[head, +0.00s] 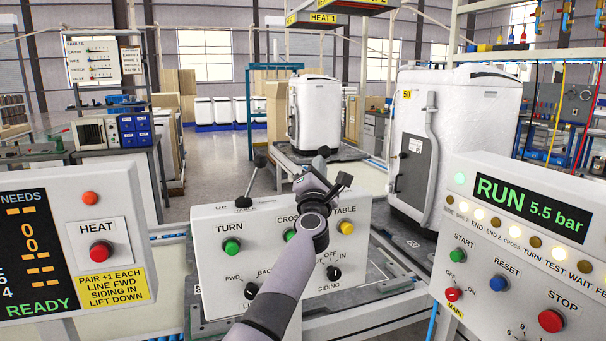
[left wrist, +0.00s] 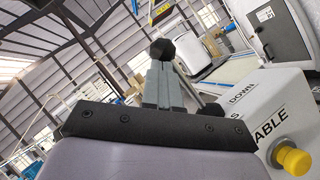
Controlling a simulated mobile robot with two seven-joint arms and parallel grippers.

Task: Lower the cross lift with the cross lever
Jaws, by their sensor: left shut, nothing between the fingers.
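A white control box (head: 210,262) stands in front of me, with columns marked TURN, CROSS (partly covered) and TABLE. My left gripper (head: 321,166) is over the box's top at the CROSS column, its fingers shut with nothing between them. A black ball knob (head: 323,151), apparently the cross lever's, is at the fingertips. In the left wrist view this knob (left wrist: 162,50) is just beyond the shut fingers (left wrist: 163,88); I cannot tell whether they touch. The word DOWN shows on the box's top. My right gripper is not in view.
Another black-knobbed lever (head: 259,160) rises at the TURN column. Green and yellow buttons (head: 347,227) and black selector knobs are on the box front. A HEAT panel (head: 95,240) is at left and a RUN panel (head: 500,262) at right. White cabinets (head: 450,130) stand behind.

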